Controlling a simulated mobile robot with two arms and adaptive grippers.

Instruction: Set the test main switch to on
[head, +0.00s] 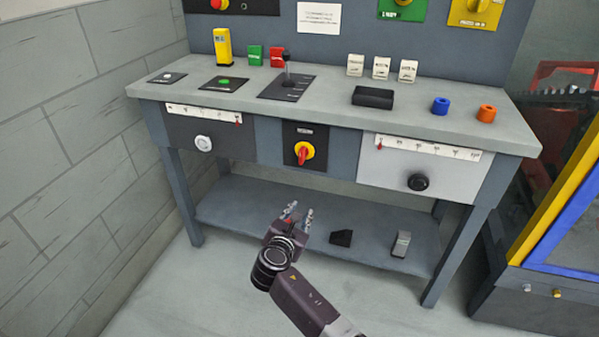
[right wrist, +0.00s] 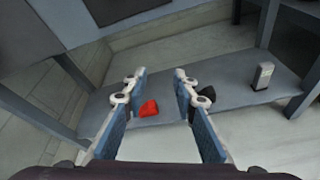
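A rotary switch with a red handle on a yellow disc (head: 304,153) sits on a black plate in the middle of the bench front. Its small label is too blurred to read, so I cannot confirm it is the test main switch. The red handle looks close to upright, slightly tilted. My right gripper (head: 297,216) is below and in front of this switch, apart from it. In the right wrist view the fingers of my right gripper (right wrist: 157,85) are spread with nothing held between them. The switch is not clearly seen in that view. My left gripper is not in view.
The bench top (head: 220,100) carries a yellow block (head: 223,46), a lever, a black tray (head: 373,97) and coloured rings. A white knob (head: 203,143) and black knob (head: 418,182) flank the switch. The lower shelf holds a red piece (right wrist: 149,108), black wedge (head: 341,238) and grey piece (head: 401,244).

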